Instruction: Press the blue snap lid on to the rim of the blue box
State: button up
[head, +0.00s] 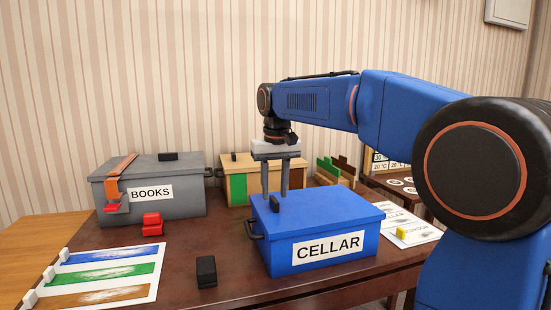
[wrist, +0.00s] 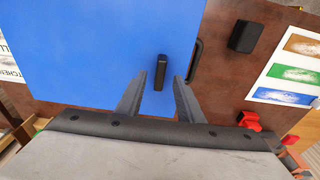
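The blue box (head: 322,250), labelled CELLAR, stands on the brown table. The blue snap lid (head: 325,205) lies over its top, and its flat face also shows in the wrist view (wrist: 80,50). I cannot tell whether its edge is snapped on to the rim. A small black knob (head: 275,203) stands on the lid; it shows in the wrist view (wrist: 160,72) too. My gripper (head: 275,190) points down over the lid, open and empty. Its fingers (wrist: 158,98) are apart, with the knob in line with the gap between them, not gripped.
A grey BOOKS box (head: 180,199) with an orange strap (head: 112,188) stands back left. Red pieces (head: 152,224) lie before it. A black block (head: 206,271) and a colour-striped sheet (head: 105,275) lie front left. A wooden box (head: 260,172) stands behind; a paper with a yellow block (head: 401,233) lies right.

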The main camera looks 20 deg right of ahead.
notch_tip(320, 180, up, 16)
jog(key=s, duration=0.2)
jog(key=shift+f, duration=0.15)
jog(key=s+d+f+t, duration=0.1)
jog(key=s+d+f, duration=0.2)
jog(key=s+f, duration=1.2)
jog(key=s+d+f+t, duration=0.2)
jog(key=s+d+f, duration=0.2)
jog(key=s+f, duration=1.2)
notch_tip(320, 180, down, 5)
